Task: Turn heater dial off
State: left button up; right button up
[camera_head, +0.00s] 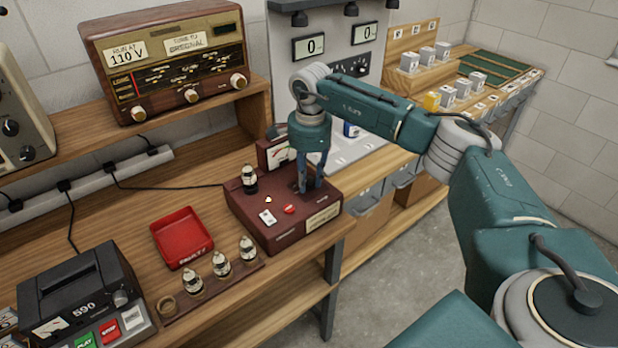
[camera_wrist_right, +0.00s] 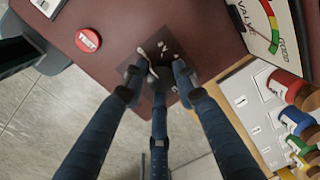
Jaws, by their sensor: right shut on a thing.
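The dark red valve tester box (camera_head: 270,235) sits near the front edge of the wooden bench, with a meter at its back. My right gripper (camera_head: 310,188) points down onto its right rear part. In the right wrist view the fingers of my right gripper (camera_wrist_right: 154,76) are closed around a small heater dial (camera_wrist_right: 151,62) on a dark square plate. Only a pale, pointer-like part of the dial shows between the fingertips, and its setting cannot be read. In the head view the fingers hide the dial. My left gripper is not in view.
A valve (camera_head: 249,180) stands upright in the box, left of my gripper. A red button (camera_head: 289,209) and a white switch (camera_head: 267,217) lie in front. A red tray (camera_head: 182,238) and a wooden strip with several valves (camera_head: 221,264) are to the left.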

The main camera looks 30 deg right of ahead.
jog(key=shift+w+a+r, duration=0.2)
jog(key=shift+a, duration=0.05)
jog(key=o, duration=1.1)
jog(key=shift+a+f, duration=0.1)
jog(key=shift+a, duration=0.05)
jog(key=shift+s+r, duration=0.1)
jog(key=shift+r, duration=0.35)
jog(key=r, duration=1.1)
jog(key=shift+s+r, duration=0.1)
jog(key=shift+s, duration=0.2)
